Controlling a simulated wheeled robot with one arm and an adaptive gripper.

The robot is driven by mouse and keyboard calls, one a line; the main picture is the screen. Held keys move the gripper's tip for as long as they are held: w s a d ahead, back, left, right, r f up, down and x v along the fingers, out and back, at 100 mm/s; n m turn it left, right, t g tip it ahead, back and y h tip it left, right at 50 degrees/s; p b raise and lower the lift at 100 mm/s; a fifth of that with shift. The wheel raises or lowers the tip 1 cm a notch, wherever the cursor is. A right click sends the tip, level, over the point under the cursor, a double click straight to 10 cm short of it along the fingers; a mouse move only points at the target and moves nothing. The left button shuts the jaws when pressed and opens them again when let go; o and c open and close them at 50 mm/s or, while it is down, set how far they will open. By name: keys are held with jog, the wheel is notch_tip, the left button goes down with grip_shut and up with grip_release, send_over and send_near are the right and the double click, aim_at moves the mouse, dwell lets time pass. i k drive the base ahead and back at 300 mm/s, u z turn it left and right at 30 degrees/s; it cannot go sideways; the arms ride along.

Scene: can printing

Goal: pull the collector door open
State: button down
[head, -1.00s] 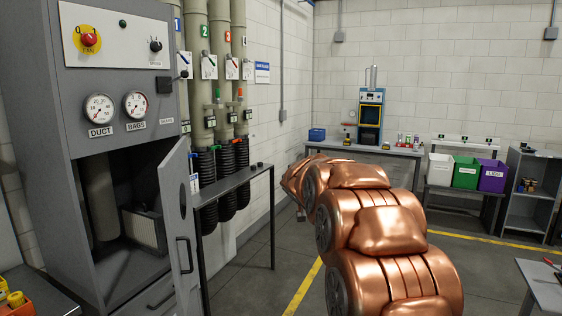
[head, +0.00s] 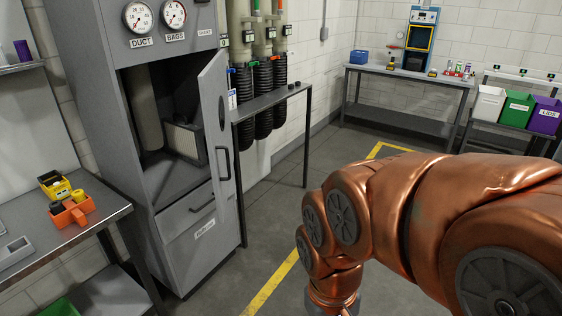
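The collector (head: 172,238) is a tall grey cabinet at the left of the head view, with two gauges marked DUCT and BAGS. Its door (head: 214,110) stands swung open to the right, edge partly toward me, with a dark handle (head: 223,163) on it. Inside the open compartment are a pale cylinder (head: 144,110) and a boxy pleated filter (head: 184,138). My copper-coloured arm fills the lower right, apart from the door. My gripper is below the picture and does not show.
A narrow grey table (head: 270,101) stands just right of the door, before the pipes. A bench (head: 60,235) with an orange caddy (head: 72,211) is at left. Floor with a yellow line (head: 270,284) is clear between cabinet and arm.

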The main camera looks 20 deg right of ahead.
aim_at(213, 84)
jog(key=z, duration=0.4)
jog(key=k, duration=0.5)
jog(key=z, duration=0.25)
jog(key=i, duration=1.1)
jog(key=u, duration=1.55)
jog(key=i, duration=0.6)
jog(key=u, duration=0.65)
